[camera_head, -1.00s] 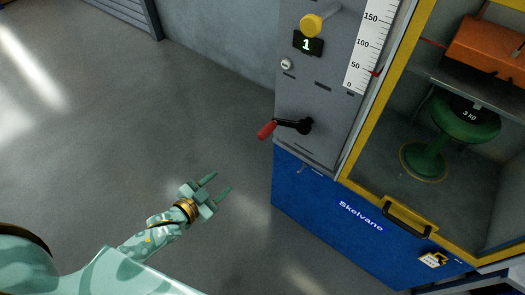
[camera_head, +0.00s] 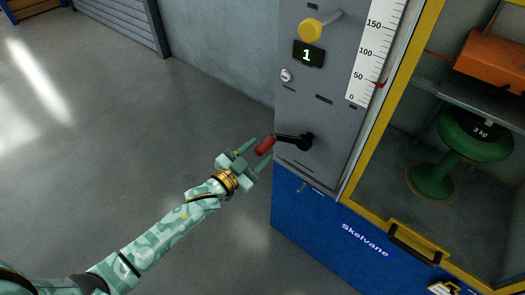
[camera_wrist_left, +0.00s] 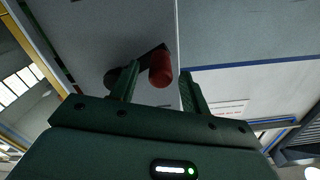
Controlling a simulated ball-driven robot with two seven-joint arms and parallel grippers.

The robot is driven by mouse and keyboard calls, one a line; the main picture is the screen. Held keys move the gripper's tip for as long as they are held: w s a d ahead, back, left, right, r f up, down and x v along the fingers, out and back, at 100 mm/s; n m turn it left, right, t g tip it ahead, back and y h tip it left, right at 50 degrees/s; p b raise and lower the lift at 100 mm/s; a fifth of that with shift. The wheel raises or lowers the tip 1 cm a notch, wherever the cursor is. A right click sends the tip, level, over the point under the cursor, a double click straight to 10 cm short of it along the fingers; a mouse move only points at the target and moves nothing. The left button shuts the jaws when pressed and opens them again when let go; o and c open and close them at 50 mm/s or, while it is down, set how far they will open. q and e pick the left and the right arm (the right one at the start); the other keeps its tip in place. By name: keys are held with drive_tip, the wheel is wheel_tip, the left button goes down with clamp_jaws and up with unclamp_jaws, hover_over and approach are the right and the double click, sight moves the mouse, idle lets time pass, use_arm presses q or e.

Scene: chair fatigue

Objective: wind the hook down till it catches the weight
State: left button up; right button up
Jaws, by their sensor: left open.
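The crank on the grey panel has a black arm (camera_head: 292,140) and a red handle (camera_head: 265,145) that points left. My left gripper (camera_head: 259,151) is open at the handle, with a finger on either side of it. In the left wrist view the red handle (camera_wrist_left: 160,68) shows between the spread fingertips (camera_wrist_left: 158,82), nearer the right one; I cannot tell whether they touch. The dark weight (camera_head: 482,131), marked 3 kg, sits on the green stool (camera_head: 478,145) inside the yellow-framed cabinet. I cannot make out the hook. My right gripper is out of view.
An orange block (camera_head: 497,58) is above the stool. Above the crank are a yellow knob (camera_head: 311,30), a display reading 1 (camera_head: 307,54) and a white scale (camera_head: 376,50) with a red pointer. The floor on the left is clear.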

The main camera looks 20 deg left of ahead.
use_arm(q)
drive_tip(key=shift+x, duration=0.95)
clamp_jaws()
drive_tip(key=shift+s+f+n, duration=0.1)
drive_tip(key=shift+f+n, duration=0.1)
drive_tip(key=shift+n, duration=0.1)
drive_tip(key=s+d+f+n+p, duration=0.2)
drive_tip(key=d+f+n, duration=0.4)
drive_tip(key=n, duration=0.6)
drive_tip(key=shift+s+d+n, duration=0.3)
drive_tip(key=shift+s+d, duration=0.3)
drive_tip(key=shift+d, duration=0.6)
